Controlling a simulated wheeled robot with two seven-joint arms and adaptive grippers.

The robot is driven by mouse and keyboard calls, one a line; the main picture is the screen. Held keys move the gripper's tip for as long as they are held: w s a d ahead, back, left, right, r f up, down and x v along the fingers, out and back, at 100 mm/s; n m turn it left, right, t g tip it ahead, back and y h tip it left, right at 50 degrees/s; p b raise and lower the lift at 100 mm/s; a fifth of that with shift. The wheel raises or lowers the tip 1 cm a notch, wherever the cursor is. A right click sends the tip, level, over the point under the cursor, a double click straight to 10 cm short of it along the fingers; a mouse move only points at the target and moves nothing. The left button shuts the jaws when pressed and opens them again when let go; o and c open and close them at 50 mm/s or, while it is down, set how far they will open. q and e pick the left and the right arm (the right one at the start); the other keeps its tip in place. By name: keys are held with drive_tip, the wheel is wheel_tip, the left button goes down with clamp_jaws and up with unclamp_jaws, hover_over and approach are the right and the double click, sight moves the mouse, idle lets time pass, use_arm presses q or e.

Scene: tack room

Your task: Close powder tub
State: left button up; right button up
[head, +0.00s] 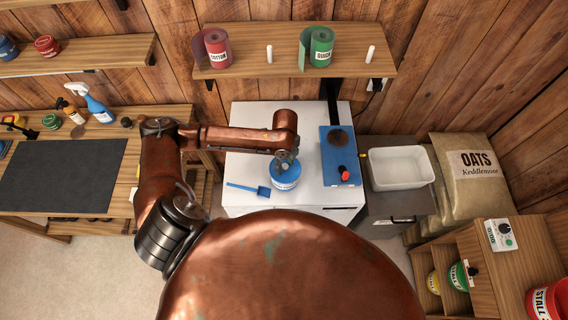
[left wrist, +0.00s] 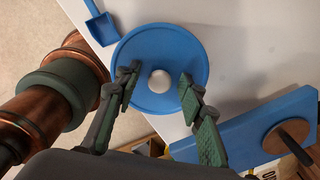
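The powder tub (head: 286,185) stands on the white cabinet top, a white tub with blue lettering and a blue top. In the left wrist view its round blue lid (left wrist: 155,98) with a white knob (left wrist: 159,81) fills the middle. The lid appears to sit on the tub; I cannot tell whether it is fully seated. My left gripper (head: 284,163) is right above the tub. In the left wrist view its two fingers (left wrist: 160,84) are spread on either side of the knob, apart from it. My right gripper is not in view.
A blue scoop (head: 248,188) lies left of the tub. A blue box with a red knob (head: 341,157) stands close on the right. A white basin (head: 401,168) is farther right. A shelf (head: 293,66) with red and green rolls hangs behind.

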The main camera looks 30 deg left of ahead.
use_arm(q)
wheel_tip(320, 180, up, 12)
idle(0.7)
drive_tip(key=shift+r, duration=0.1)
wheel_tip(320, 180, up, 6)
drive_tip(key=p, duration=0.8)
idle(0.3)
